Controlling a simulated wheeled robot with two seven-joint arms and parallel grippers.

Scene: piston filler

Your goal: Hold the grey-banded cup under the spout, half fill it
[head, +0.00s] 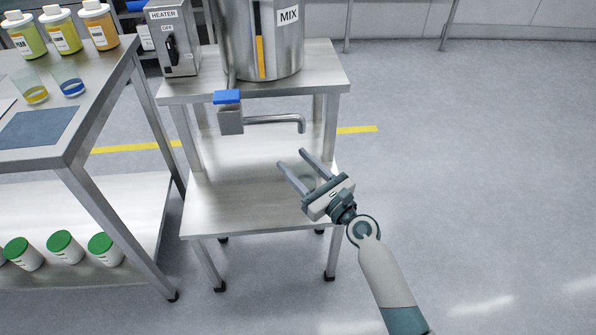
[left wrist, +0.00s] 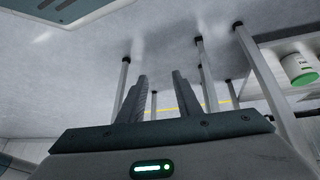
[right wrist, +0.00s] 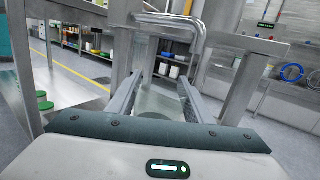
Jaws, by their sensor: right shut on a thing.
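My right gripper (head: 291,158) is shut on a clear cup, which shows faintly between its fingers in the right wrist view (right wrist: 163,101). Its grey band is hard to make out, and no coloured content shows in it. The metal spout (head: 275,119) runs right from a valve with a blue handle (head: 227,97) and bends down at its end. The gripper is below the spout's end; whether the cup is exactly under it I cannot tell. The spout also shows above the fingers in the right wrist view (right wrist: 178,20). My left gripper (left wrist: 159,76) is open and empty, over the floor.
The steel tank marked MIX (head: 275,45) and the heater box (head: 174,42) stand on the stand's top shelf (head: 325,75). A bench at left bears bottles, a yellow-banded cup (head: 36,95), a blue-banded cup (head: 72,87) and a blue mat (head: 38,128). Floor at right is clear.

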